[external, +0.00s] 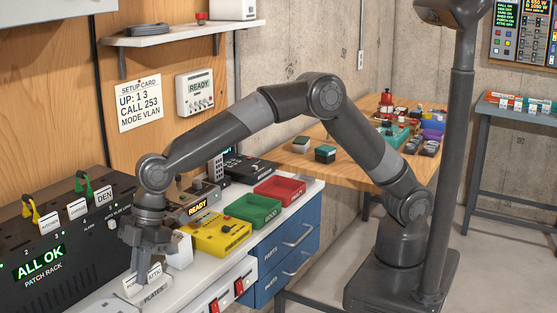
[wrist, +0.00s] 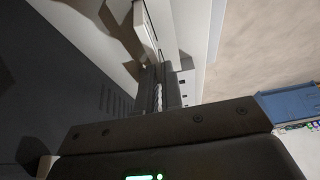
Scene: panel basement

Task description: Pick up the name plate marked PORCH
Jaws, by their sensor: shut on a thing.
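My gripper (external: 147,272) points down at the plates holder (external: 155,293) at the front of the bench. It is shut on a white name plate there; the fingers cover part of it, and I cannot read its whole marking. Two white plates show around the fingers: one at the left (external: 132,286), its letters too small to be sure of, and one at the right (external: 155,271) that seems to read ATTIC. In the wrist view my fingers (wrist: 160,88) are close together, with a thin pale edge between them. A white plate or block (wrist: 146,22) shows beyond them.
The black patch rack (external: 50,240), reading ALL OK, stands close left, with KITCHEN, GARAGE and DEN plates on top. A yellow box (external: 219,236), a green tray (external: 250,210) and a red tray (external: 280,189) lie to the right. A white panel with red switches (external: 225,295) is in front.

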